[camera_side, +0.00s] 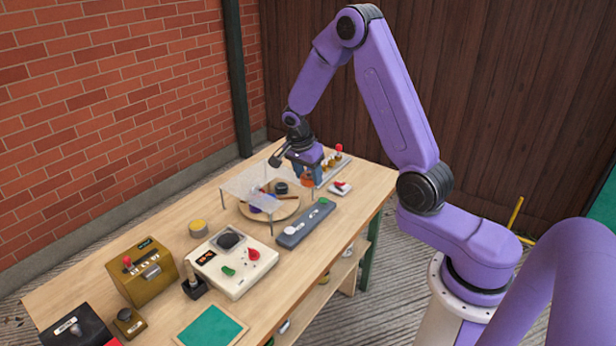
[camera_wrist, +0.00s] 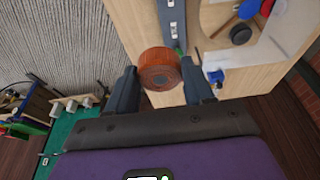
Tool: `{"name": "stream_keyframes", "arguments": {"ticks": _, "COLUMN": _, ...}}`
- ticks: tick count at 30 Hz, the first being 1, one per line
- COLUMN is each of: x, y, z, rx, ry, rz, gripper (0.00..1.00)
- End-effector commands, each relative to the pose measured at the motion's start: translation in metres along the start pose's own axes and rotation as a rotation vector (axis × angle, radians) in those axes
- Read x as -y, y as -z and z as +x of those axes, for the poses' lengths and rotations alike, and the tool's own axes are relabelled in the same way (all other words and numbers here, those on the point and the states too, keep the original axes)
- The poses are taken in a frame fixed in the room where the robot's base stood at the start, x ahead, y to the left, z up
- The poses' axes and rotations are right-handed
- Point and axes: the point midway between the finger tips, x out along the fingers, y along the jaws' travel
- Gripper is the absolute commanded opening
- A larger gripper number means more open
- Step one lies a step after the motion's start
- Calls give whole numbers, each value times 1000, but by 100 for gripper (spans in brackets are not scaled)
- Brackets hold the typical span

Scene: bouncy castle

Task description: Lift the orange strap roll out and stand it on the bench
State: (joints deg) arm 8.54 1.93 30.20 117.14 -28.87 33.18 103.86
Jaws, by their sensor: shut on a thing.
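The orange strap roll (camera_wrist: 160,62) sits between the two fingers of my gripper (camera_wrist: 160,78) in the wrist view, with its coiled end facing the camera. My gripper (camera_side: 306,172) is shut on it. In the side view the orange roll (camera_side: 307,182) shows small, partly hidden by the fingers, just right of a clear raised cover (camera_side: 250,184). The bench (camera_side: 345,206) is under it; I cannot tell whether the roll touches the top. A round wooden tray (camera_side: 288,209) lies under the cover with a dark roll (camera_side: 281,187) and a blue item.
A grey strip with switches (camera_side: 305,224) lies in front of the tray. A small red-and-white switch (camera_side: 340,188) and a row of levers (camera_side: 337,160) stand near my gripper. Bare bench shows at the right end.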

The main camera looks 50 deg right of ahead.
Motion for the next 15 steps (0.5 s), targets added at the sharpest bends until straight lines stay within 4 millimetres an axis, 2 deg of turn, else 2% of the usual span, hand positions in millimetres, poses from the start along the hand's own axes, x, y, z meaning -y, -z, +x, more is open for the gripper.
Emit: {"name": "stream_keyframes", "arguments": {"ticks": 15, "x": 1, "y": 5, "z": -18, "rx": 0, "ry": 3, "rz": 2, "gripper": 20}}
